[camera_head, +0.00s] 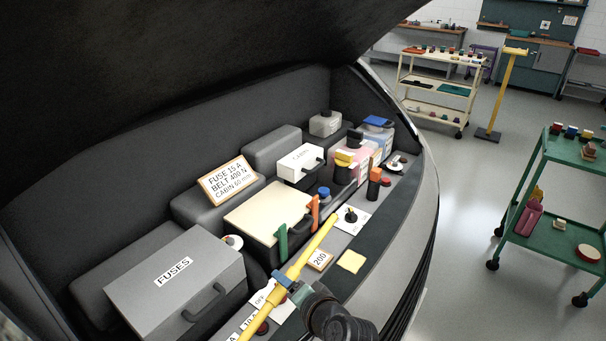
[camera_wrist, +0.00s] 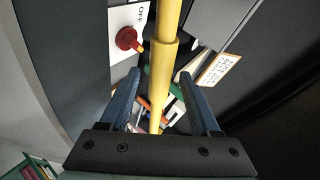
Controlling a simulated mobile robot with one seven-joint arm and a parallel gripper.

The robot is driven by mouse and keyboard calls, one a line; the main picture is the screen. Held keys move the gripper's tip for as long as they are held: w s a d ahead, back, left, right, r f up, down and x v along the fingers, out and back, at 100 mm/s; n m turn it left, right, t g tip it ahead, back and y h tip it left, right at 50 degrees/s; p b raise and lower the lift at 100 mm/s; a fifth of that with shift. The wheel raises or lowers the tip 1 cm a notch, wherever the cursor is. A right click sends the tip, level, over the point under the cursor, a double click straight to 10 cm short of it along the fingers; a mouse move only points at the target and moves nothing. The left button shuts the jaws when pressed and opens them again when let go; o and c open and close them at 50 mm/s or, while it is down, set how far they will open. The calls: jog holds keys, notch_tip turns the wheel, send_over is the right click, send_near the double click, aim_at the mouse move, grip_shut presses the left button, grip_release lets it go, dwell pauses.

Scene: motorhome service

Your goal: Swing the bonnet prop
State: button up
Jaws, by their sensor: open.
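The bonnet prop is a yellow rod (camera_head: 318,246) lying slantwise over the front of the engine bay. In the wrist view the yellow rod (camera_wrist: 164,62) runs between my two blue fingers, with a thicker sleeve on its upper part. My gripper (camera_head: 283,279) is open at the rod's lower part, with the fingers apart on either side in the wrist view (camera_wrist: 159,76). I cannot tell whether either finger touches it. The raised bonnet (camera_head: 180,60) shows its dark underside above the bay. The rod's lower end is cut off by the frame's bottom edge.
A grey FUSES box (camera_head: 175,290), a battery with green and orange clamps (camera_head: 262,212), a white cabin box (camera_head: 300,163) and a sign (camera_head: 228,180) fill the bay. A red OFF switch (camera_wrist: 128,39) sits near the rod.

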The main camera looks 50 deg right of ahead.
jog(key=v, duration=0.7)
jog(key=shift+s+r, duration=0.2)
jog(key=shift+s, duration=0.15)
jog(key=shift+a, duration=0.1)
